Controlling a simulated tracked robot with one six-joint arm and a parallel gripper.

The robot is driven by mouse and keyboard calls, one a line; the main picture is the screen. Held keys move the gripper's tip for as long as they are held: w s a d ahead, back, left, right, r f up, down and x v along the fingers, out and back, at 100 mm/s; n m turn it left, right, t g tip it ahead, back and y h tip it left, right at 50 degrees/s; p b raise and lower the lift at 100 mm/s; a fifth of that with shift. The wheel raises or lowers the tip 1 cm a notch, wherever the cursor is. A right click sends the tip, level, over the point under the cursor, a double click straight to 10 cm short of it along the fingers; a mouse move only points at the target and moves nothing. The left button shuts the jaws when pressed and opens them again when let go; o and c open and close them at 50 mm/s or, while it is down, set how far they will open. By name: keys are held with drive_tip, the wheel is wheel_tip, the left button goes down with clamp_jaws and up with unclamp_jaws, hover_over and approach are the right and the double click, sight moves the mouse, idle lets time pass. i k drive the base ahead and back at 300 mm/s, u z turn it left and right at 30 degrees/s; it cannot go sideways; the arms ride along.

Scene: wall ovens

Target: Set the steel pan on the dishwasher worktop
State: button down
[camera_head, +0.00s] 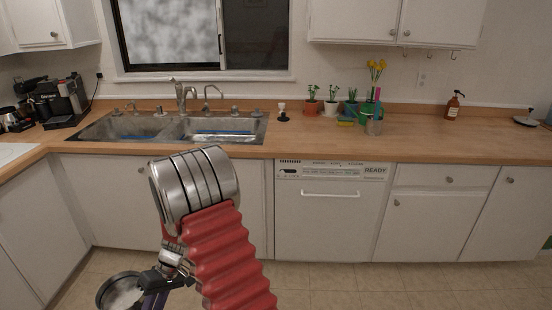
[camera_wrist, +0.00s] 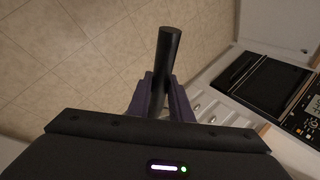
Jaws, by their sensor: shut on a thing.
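The steel pan (camera_head: 121,292) is at the lower left of the head view, low in front of the cabinets and above the floor. My gripper (camera_wrist: 160,88), with purple fingers, is shut on the pan's dark handle (camera_wrist: 168,57) in the wrist view. The pan's bowl does not show clearly there. The white dishwasher (camera_head: 325,215) stands under the counter, right of the sink. The wooden worktop (camera_head: 330,147) above it is bare along its front, well to the right of and above the pan.
The sink (camera_head: 175,128) is left of the dishwasher. A soap bottle (camera_head: 453,105) is farther right, a coffee machine (camera_head: 62,100) far left. An appliance with a control panel (camera_wrist: 303,100) shows in the wrist view.

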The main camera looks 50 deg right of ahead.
sight(297, 144)
drive_tip(key=u, duration=1.45)
drive_tip(key=i, duration=0.1)
drive_tip(key=z, duration=2.8)
drive_tip(key=i, duration=1)
drive_tip(key=u, duration=0.15)
drive_tip(key=k, duration=0.75)
drive_tip(key=z, duration=0.05)
